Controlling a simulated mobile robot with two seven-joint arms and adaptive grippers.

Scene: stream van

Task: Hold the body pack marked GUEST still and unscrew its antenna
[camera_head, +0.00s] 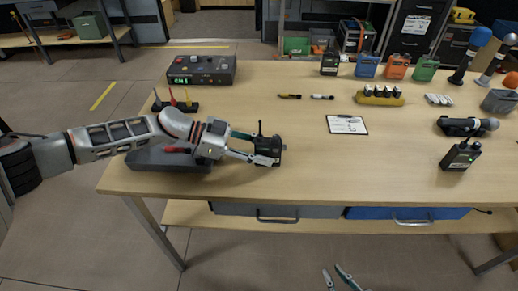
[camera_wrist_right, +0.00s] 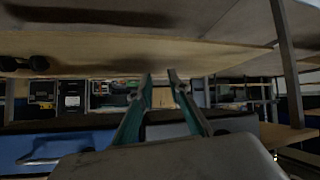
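My left gripper (camera_head: 262,149) is over the front left of the table, shut on a small dark body pack (camera_head: 269,145) with a thin black antenna (camera_head: 260,127) pointing up. The fingers cover part of this pack, and I cannot read its marking. Another black body pack (camera_head: 461,155) with a pale label stands at the right, and one more (camera_head: 329,63) stands at the back; their labels are too small to read. My right gripper (camera_head: 343,280) is low, in front of the table. It also shows in the right wrist view (camera_wrist_right: 160,76), open and empty.
A control box (camera_head: 201,70) stands at the back left. A clipboard (camera_head: 347,125) lies mid-table, a microphone (camera_head: 467,126) lies at the right, and a battery tray (camera_head: 379,97) is behind. The front middle of the table is clear. Drawers (camera_head: 407,214) hang under the front edge.

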